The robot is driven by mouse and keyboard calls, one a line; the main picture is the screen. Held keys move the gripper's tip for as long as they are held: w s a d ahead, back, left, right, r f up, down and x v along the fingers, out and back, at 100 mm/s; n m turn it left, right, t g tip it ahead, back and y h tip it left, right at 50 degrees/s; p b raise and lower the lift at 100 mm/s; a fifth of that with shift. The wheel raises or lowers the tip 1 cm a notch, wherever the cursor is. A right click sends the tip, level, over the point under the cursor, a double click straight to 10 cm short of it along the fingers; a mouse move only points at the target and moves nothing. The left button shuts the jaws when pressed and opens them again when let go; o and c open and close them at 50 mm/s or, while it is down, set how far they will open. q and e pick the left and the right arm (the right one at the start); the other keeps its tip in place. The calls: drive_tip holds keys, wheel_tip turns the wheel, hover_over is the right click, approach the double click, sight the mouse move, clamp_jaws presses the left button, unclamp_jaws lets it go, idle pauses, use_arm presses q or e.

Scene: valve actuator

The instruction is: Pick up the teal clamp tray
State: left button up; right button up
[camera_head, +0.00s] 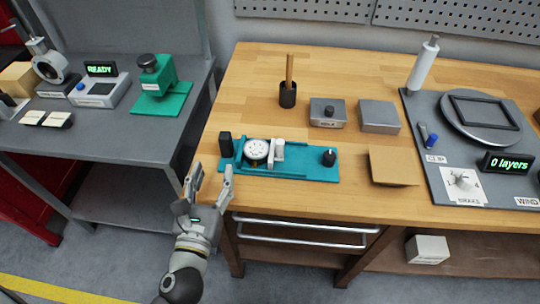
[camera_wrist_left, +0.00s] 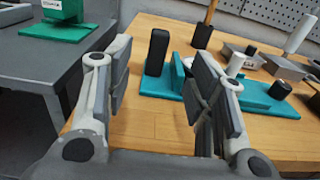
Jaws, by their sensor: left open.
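The teal clamp tray (camera_head: 300,165) lies flat near the front left of the wooden table. It carries a black upright block, a round white-faced part, a light clamp piece and a black knob at its right end. My left gripper (camera_head: 210,178) is open and empty, in front of and to the left of the tray, apart from it. In the left wrist view, the tray (camera_wrist_left: 158,85) is beyond the fingers (camera_wrist_left: 160,95), and the right finger hides part of it. My right gripper is not in view.
A green device (camera_head: 162,88) stands on the grey bench to the left, across a gap. A cardboard piece (camera_head: 391,166) lies right of the tray. A black cup with a stick (camera_head: 288,95) and grey boxes (camera_head: 379,117) stand behind it. Bare wood surrounds the tray.

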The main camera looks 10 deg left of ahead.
sight(223, 142)
use_arm(q)
drive_tip(key=shift+w, duration=6)
drive_tip(key=shift+c, duration=0.3)
clamp_jaws()
drive_tip(key=shift+r, duration=0.1)
